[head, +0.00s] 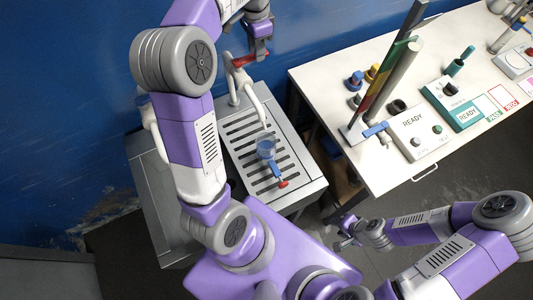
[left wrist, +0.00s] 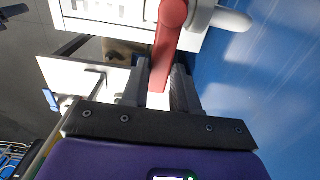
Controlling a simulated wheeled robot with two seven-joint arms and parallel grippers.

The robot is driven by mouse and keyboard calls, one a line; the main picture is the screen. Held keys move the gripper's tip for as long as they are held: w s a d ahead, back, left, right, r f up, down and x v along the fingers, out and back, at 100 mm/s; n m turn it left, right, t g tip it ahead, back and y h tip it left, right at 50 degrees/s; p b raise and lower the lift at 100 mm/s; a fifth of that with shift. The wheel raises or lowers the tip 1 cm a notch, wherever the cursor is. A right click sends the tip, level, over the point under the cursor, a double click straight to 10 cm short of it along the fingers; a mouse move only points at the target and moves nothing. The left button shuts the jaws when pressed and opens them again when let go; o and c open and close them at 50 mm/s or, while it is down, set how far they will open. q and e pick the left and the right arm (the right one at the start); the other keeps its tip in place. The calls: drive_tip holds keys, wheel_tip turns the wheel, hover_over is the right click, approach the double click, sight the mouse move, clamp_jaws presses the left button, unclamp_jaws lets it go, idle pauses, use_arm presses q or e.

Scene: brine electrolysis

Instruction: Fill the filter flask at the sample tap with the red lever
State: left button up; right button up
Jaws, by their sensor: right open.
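The sample tap (head: 257,98) is a white bent pipe with a red lever (head: 243,61) on top, rising at the back of a slotted metal drain stand. The lever also shows in the left wrist view (left wrist: 166,55). My left gripper (head: 258,52) has its dark fingers (left wrist: 160,88) on either side of the lever's end and looks shut on it. The filter flask (head: 266,147), bluish with a blue and red piece at its front, is on the grating below the spout. Its fill level cannot be made out. My right gripper (head: 345,236) is open and empty, low beside the white table.
The metal drain stand (head: 303,190) has free grating around the flask. A white table (head: 330,75) at the right bears a tall column (head: 395,75), small coloured stoppers and boxes marked READY. A blue wall (head: 70,90) stands close behind the tap.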

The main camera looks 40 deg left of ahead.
use_arm(q)
clamp_jaws()
drive_tip(key=m, duration=0.1)
drive_tip(key=s+d+m, duration=0.1)
drive_tip(key=m, duration=0.1)
drive_tip(key=shift+d+m, duration=0.25)
drive_tip(key=shift+m, duration=0.05)
drive_tip(key=shift+s, duration=0.1)
drive_tip(key=m, duration=0.1)
drive_tip(key=s+d+m, duration=0.1)
drive_tip(key=m, duration=0.1)
drive_tip(key=shift+s, duration=0.15)
drive_tip(key=shift+p, duration=0.3)
